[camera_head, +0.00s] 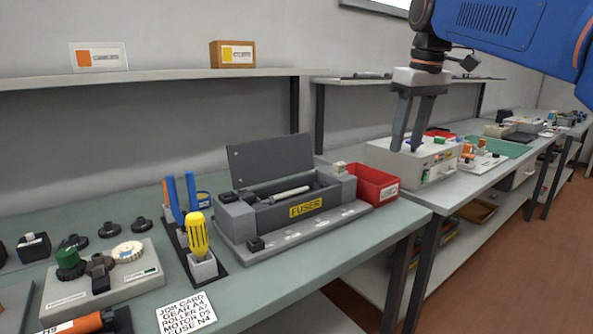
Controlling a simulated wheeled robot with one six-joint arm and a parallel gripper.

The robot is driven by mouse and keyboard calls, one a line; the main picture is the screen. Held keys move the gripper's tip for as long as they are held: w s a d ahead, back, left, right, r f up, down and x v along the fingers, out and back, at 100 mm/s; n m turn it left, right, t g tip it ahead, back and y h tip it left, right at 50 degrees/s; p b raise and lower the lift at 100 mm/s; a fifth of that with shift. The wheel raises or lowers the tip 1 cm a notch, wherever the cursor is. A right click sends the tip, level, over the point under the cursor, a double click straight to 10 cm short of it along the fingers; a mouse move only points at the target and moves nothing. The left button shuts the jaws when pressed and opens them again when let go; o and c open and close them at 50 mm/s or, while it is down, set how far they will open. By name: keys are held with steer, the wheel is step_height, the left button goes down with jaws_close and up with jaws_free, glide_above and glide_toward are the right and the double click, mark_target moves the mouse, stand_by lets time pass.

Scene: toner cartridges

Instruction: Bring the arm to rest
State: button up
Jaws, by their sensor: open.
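My gripper (413,147) hangs at the upper right with its two dark fingers pointing down. The fingers are apart and nothing is between them. My blue arm (500,28) reaches in from the top right corner. In the picture the fingertips overlap the white boxy device (415,160) on the farther bench; I cannot tell how high above it or how far in front of it they are.
The grey fuser unit (290,200) stands with its lid raised on the near bench (345,250). A red bin (375,184), a tool holder with a yellow-handled screwdriver (197,235), a gear tray (105,275) and a job card (186,313) are around it.

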steer(key=s+d+f+m+t, duration=0.1)
steer(key=s+d+f+m, duration=0.1)
steer(key=s+f, duration=1.1)
steer(key=s+d+f+m+t, duration=0.2)
steer(key=s+f+m, duration=0.1)
steer(key=s+f, duration=1)
step_height(320, 180, down, 6)
steer(key=shift+s+d+f+m+h, duration=0.15)
steer(key=shift+m+h, duration=0.25)
